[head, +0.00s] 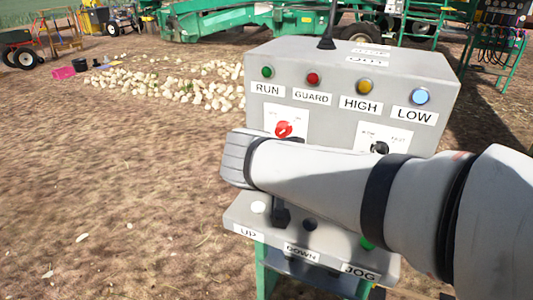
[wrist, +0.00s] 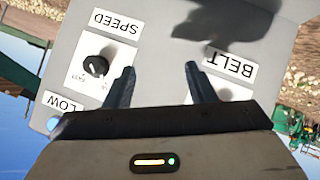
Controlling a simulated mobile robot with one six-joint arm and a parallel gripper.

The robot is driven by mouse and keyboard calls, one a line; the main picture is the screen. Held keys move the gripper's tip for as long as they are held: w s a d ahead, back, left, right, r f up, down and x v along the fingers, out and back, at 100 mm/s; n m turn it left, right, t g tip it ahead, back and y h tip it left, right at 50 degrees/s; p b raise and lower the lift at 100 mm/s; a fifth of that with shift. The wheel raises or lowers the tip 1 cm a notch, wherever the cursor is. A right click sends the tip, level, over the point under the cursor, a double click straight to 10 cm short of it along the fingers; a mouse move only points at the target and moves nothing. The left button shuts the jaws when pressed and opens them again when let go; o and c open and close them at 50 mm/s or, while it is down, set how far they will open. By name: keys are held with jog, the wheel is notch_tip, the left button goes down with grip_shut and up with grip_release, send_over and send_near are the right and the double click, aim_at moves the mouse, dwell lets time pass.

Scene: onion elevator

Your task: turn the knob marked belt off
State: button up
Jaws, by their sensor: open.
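The belt knob is red, on a white plate on the grey control box (head: 455,72); in the head view the red knob (head: 284,129) shows just above my arm. In the wrist view, which is upside down, the BELT label (wrist: 230,67) is right of my gripper, and the knob is hidden behind my gripper. My gripper (wrist: 160,69) is open and empty, its two dark fingers apart in front of the panel. I cannot tell whether it touches the panel. In the head view my arm hides the fingers' place on the panel.
A black speed knob (head: 380,148) is on the right plate. RUN, GUARD, HIGH and LOW lamps line the top. A lower ledge has a white UP button (head: 258,207), a dark DOWN button (head: 310,224) and a green JOG button (head: 366,243). Onions (head: 190,85) lie behind.

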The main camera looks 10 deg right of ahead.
jog(key=w+a+f+m+t+h+b, duration=0.1)
jog(key=w+a+f+t+b, duration=0.15)
jog(key=w+b, duration=0.2)
jog(key=m+t+b, duration=0.2)
jog(key=t+b, duration=0.3)
send_near(282, 130)
jog(key=w+f, duration=0.2)
jog(key=x, duration=0.8)
jog(key=shift+s+d+r+h, duration=0.2)
jog(key=shift+s+r+h, duration=0.1)
jog(key=shift+r, duration=0.15)
jog(key=shift+c, duration=0.2)
jog(key=c, duration=0.9)
jog(key=shift+c, duration=0.2)
